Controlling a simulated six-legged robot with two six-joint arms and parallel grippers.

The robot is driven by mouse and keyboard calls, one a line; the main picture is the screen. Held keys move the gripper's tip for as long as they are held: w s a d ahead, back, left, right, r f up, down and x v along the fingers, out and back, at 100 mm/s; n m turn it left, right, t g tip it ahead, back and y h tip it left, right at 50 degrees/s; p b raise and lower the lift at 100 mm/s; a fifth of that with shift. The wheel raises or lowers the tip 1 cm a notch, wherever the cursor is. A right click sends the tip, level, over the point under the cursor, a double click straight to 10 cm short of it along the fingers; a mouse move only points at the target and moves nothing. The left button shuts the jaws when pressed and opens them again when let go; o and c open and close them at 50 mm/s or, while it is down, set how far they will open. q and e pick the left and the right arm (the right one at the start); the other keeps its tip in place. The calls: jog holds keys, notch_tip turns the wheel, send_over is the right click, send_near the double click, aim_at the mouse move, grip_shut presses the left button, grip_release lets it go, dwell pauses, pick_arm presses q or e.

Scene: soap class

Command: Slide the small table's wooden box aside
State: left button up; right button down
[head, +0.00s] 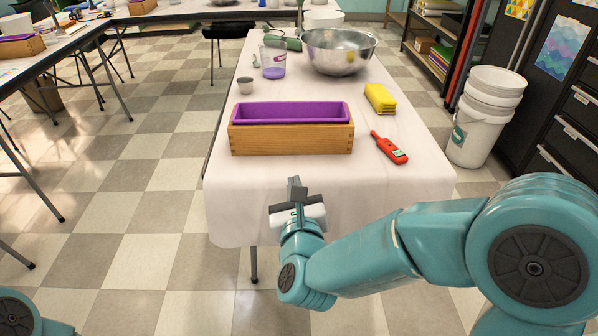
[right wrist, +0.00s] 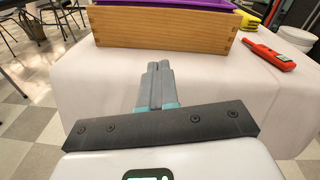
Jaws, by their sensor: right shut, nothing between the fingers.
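The wooden box (head: 292,141) with a purple liner (head: 290,112) inside stands near the front of the small table (head: 233,188), on a white cloth. My right gripper (head: 295,184) is shut and empty, at the table's near edge in front of the box and apart from it. In the right wrist view the shut fingers (right wrist: 159,72) point toward the box's front face (right wrist: 165,28), with a strip of cloth between. My left gripper is not in view.
A red thermometer-like tool (head: 389,148) and a yellow block (head: 380,98) lie right of the box. White buckets (head: 480,130) stand on the floor at right.

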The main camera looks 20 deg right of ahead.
jog(key=r+m+h, duration=0.1)
jog(key=r+m, duration=0.1)
jog(key=m, duration=0.1)
send_near(295, 134)
jog(key=shift+t, duration=0.3)
jog(key=x, duration=0.5)
jog(key=shift+w+d+f, duration=0.1)
jog(key=shift+f, duration=0.2)
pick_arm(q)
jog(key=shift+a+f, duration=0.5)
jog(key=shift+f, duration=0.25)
pick_arm(e)
jog(key=shift+x, duration=0.8)
